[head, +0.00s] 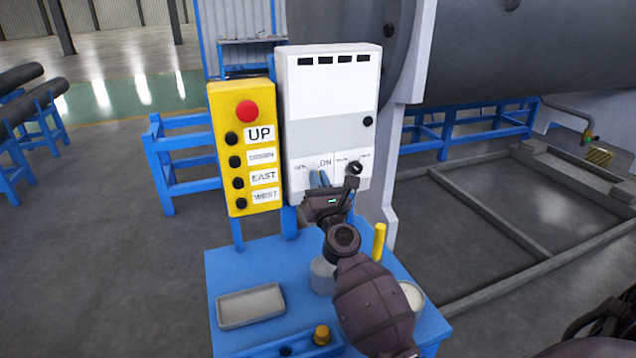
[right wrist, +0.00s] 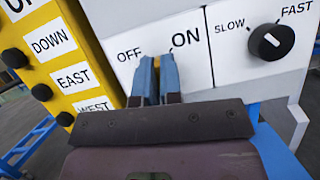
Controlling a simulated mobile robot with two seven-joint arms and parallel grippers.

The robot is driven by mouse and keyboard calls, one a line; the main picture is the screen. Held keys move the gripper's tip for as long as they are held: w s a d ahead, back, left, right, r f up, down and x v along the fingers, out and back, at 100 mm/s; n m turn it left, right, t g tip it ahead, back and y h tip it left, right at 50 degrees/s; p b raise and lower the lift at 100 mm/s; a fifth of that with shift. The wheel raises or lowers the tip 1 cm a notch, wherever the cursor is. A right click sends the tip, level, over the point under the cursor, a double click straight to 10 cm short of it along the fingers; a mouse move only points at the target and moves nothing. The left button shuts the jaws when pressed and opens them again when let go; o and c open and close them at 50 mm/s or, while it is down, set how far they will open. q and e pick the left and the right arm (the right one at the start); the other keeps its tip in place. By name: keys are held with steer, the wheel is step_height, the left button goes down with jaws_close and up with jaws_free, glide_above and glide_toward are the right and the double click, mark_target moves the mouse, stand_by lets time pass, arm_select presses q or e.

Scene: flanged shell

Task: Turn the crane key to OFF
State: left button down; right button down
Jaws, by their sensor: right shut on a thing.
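The white control box (head: 330,100) stands upright with a key switch marked OFF on the left and ON on the right. My right gripper (head: 319,179) reaches up to this switch from below. In the right wrist view its blue fingers (right wrist: 158,78) are close together at the switch, between the OFF label (right wrist: 129,54) and the ON label (right wrist: 186,38). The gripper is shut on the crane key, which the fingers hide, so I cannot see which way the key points. My left gripper is out of view.
A black SLOW/FAST knob (right wrist: 271,42) sits just right of the switch. A yellow button box (head: 243,150) with a red button (head: 247,111) stands close on the left. Below, a blue table (head: 240,262) holds a grey tray (head: 250,305) and a yellow post (head: 379,241).

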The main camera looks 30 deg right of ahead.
steer(key=n, duration=0.1)
steer(key=n+y, duration=0.1)
steer(key=n, duration=0.1)
steer(key=shift+d+r+t+y, duration=0.1)
steer(key=shift+r+t+y, duration=0.1)
steer(key=shift+t+y, duration=0.1)
steer(key=n+y, duration=0.2)
steer(key=n, duration=0.2)
steer(key=n+y, duration=0.1)
steer(key=n, duration=0.2)
steer(key=n+y+p, duration=0.1)
steer(key=n+y, duration=0.1)
steer(key=n, duration=0.1)
steer(key=shift+r+n+p, duration=0.15)
steer(key=shift+n+p, duration=0.15)
steer(key=shift+n, duration=0.1)
steer(key=shift+n+y, duration=0.4)
steer(key=shift+g, duration=0.4)
